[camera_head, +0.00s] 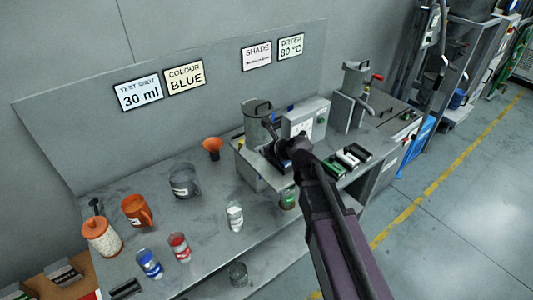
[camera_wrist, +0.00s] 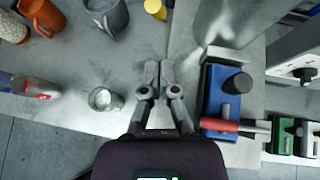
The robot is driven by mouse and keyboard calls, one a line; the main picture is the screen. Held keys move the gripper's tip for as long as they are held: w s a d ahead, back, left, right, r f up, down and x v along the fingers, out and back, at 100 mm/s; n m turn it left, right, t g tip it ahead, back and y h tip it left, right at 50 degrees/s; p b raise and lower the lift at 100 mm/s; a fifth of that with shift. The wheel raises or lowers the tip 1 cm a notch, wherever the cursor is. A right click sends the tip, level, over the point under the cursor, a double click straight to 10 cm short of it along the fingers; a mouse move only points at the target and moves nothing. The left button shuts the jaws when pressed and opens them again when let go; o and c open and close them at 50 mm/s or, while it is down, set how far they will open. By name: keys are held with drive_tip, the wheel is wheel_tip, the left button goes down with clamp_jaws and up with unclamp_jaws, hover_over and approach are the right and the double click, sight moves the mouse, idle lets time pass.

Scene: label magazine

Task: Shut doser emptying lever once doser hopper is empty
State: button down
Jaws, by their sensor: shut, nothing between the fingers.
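The doser stands on the bench, with its grey metal hopper (camera_head: 257,113) beside a light grey control box (camera_head: 305,118). In the wrist view the lower hopper wall (camera_wrist: 228,22) is at the top right, above a blue block (camera_wrist: 228,92) with a black knob. A lever with a red grip (camera_wrist: 220,125) lies crosswise at the block's near end. My gripper (camera_wrist: 158,72) is shut and empty, left of the block and lever and apart from them in the picture. In the head view my arm covers part of the doser front. The hopper's inside cannot be made out.
A jar (camera_head: 235,214) stands on the bench left of the doser. Green, white and black blocks (camera_head: 348,156) sit right of my arm.

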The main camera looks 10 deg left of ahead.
sight(239, 146)
drive_tip(key=shift+w+a+f+b, duration=0.2)
drive_tip(key=shift+w+a, duration=0.45)
drive_tip(key=shift+a, duration=0.5)
drive_tip(key=shift+w+a+f+b, duration=0.15)
drive_tip(key=shift+w+a+f, duration=0.2)
drive_tip(key=shift+w+a, duration=0.55)
drive_tip(key=shift+w+a+f+b, duration=0.2)
drive_tip(key=shift+w+a, duration=0.25)
drive_tip(key=shift+a, duration=0.9)
drive_tip(key=shift+f, duration=0.1)
